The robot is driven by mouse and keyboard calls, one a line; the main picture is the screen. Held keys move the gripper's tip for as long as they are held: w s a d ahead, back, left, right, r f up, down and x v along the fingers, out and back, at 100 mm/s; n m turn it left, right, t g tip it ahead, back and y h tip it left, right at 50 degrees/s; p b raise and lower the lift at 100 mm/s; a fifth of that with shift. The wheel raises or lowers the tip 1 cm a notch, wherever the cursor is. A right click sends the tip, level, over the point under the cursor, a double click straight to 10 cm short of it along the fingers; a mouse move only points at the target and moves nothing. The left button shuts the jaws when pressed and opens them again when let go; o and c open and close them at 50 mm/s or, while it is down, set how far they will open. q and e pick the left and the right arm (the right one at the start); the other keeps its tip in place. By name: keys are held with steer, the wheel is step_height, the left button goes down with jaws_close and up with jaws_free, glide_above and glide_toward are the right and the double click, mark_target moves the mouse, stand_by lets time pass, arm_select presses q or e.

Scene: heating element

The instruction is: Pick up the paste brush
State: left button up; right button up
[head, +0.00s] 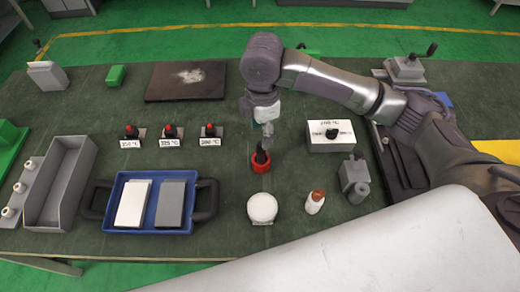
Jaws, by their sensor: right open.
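A small red pot (261,166) stands near the middle of the green-grey table. A dark upright piece (260,153), likely the paste brush, stands in it; its top is partly hidden by the gripper. My right gripper (266,141) points down from above, directly over the pot, with its open fingers close to the dark piece. Whether they touch it is too small to tell. My left gripper is not in view.
Several labelled switches (169,132) stand left of the pot, and a white switch box (331,137) stands right. In front are a white round jar (262,207), a small bottle (314,202) and a blue tray (150,227) with two plates. A dark board (186,81) lies behind.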

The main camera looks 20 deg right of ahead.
mark_target(262, 153)
step_height(262, 153, down, 4)
steer(key=shift+r, duration=0.2)
steer(key=shift+f, duration=0.25)
steer(key=f, duration=0.1)
steer(key=f+p, duration=0.1)
steer(key=f, duration=0.2)
steer(key=shift+s+f+p, duration=0.1)
steer(key=shift+s+p, duration=0.15)
steer(key=shift+p, duration=0.1)
steer(key=shift+f, duration=0.4)
steer(key=shift+c, duration=0.3)
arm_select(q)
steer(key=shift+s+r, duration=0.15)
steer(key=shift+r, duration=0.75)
arm_select(e)
jaws_close()
